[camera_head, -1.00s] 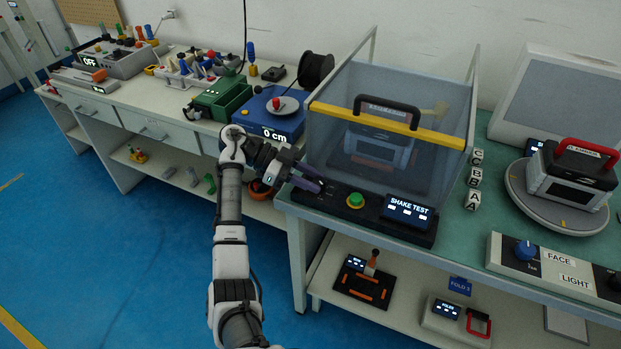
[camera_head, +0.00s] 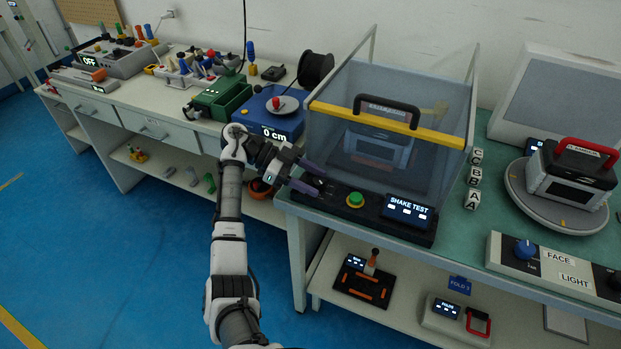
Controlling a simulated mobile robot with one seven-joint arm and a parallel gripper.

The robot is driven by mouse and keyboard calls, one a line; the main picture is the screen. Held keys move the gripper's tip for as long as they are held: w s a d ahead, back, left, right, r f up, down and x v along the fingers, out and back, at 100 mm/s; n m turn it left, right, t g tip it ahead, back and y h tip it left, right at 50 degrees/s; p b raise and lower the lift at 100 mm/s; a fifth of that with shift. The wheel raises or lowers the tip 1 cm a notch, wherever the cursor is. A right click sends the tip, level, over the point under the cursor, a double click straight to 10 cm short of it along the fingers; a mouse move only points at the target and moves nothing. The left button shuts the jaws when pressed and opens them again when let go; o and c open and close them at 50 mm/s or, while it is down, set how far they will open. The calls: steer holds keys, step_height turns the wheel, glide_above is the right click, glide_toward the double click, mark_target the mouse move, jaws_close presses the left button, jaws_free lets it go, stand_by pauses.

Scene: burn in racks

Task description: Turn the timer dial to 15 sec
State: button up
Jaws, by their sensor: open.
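The shake test panel (camera_head: 385,221) is a black strip along the front edge of the green bench. It carries a green button (camera_head: 355,200) and a lit display (camera_head: 408,211) reading "SHAKE TEST"; its smaller characters are too small to read. My gripper (camera_head: 315,179) is open at the panel's left end, its purple fingers apart. A small dark part of the panel shows between and just beyond the fingertips. It may be the timer dial, but its setting and whether the fingers touch it cannot be told.
A clear box with a yellow bar (camera_head: 390,118) stands right behind the panel and holds a black-handled device. A blue unit (camera_head: 272,120) reading "0 cm" is behind my gripper. A turntable (camera_head: 517,190) with a red-handled device and a blue knob (camera_head: 525,249) are at right.

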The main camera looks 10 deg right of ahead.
steer(key=b+v, duration=0.3)
steer(key=v, duration=1)
steer(key=shift+a+r+b, duration=0.2)
steer(key=shift+a+b, duration=0.1)
steer(key=shift+a, duration=0.05)
steer(key=shift+w, duration=0.15)
steer(key=shift+c, duration=0.3)
